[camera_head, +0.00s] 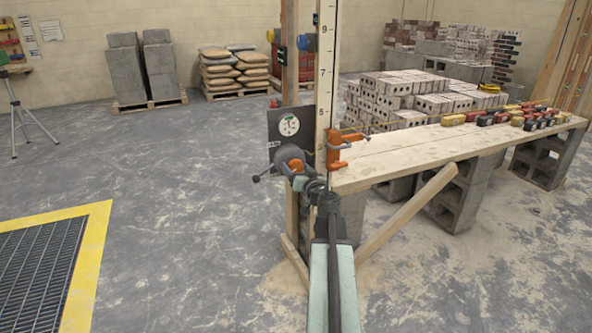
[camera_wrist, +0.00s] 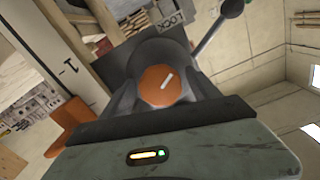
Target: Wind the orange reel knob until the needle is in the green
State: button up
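The orange reel knob (camera_head: 296,165) sits on a dark grey reel at the near end of the plank bench. It shows large in the wrist view (camera_wrist: 160,87), with a white mark slanting up to the right. My gripper (camera_head: 300,172) is at the knob. In the wrist view its grey fingers (camera_wrist: 163,92) lie on both sides of the knob with no clear gap. The white round dial (camera_head: 289,125) is on a dark plate above the reel. It has small coloured marks; its needle is too small to read. The wrist view does not show the dial face.
A dark lever with a ball end (camera_head: 256,178) sticks out left of the reel. A numbered post (camera_head: 326,80) and orange clamp (camera_head: 338,148) stand close on the right. The plank (camera_head: 400,152) runs right. The floor left is open, with a yellow-edged grate (camera_head: 90,240).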

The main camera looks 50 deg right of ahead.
jog(key=c, duration=1.1)
jog(key=m, duration=0.4)
jog(key=shift+m, duration=0.4)
jog(key=o, duration=1.4)
jog(key=shift+s+a, duration=0.1)
jog(key=v, duration=0.7)
jog(key=shift+s+a, duration=0.1)
jog(key=shift+s, duration=0.2)
